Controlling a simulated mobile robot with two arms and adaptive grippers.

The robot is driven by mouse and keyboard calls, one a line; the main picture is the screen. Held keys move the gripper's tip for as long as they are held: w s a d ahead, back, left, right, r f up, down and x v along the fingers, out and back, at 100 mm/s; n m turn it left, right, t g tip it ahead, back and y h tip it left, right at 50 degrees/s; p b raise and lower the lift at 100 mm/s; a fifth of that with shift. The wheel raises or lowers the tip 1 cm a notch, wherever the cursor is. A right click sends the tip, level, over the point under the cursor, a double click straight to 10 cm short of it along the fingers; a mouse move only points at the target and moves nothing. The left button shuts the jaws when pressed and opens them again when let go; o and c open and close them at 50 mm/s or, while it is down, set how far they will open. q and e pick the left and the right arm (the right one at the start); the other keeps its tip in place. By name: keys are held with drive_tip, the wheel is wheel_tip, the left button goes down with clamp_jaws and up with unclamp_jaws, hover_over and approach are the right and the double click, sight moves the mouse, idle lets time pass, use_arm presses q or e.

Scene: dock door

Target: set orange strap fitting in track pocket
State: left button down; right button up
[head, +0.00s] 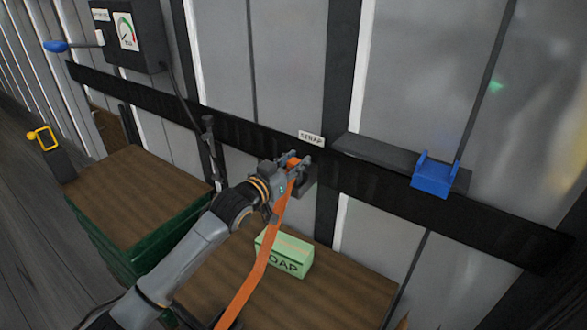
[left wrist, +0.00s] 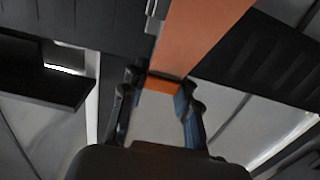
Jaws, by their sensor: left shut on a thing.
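My left gripper (head: 292,166) is shut on the orange strap fitting (head: 293,162), high against the black wall track (head: 240,128). In the left wrist view the fitting (left wrist: 163,84) sits between the two fingers (left wrist: 160,103). The orange strap (head: 262,250) hangs from it, down past the soap box. A dark grey block (head: 308,182), seemingly the track pocket, shows just behind and right of the fingers, below the STRAP label (head: 311,139). The gripper partly hides it. I cannot tell whether the fitting is inside it. My right gripper is not in view.
A green soap box (head: 285,253) stands on a brown-topped crate (head: 335,290) below the arm. Another green crate (head: 135,195) is at left. A shelf (head: 385,158) with a blue bracket (head: 433,180) juts out at right. A gauge box (head: 127,35) hangs upper left.

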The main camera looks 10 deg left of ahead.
use_arm(q)
wheel_tip(320, 180, down, 2)
drive_tip(key=shift+f, duration=0.1)
drive_tip(key=shift+s, duration=0.1)
drive_tip(key=shift+f, duration=0.2)
drive_tip(key=c, duration=1)
unclamp_jaws()
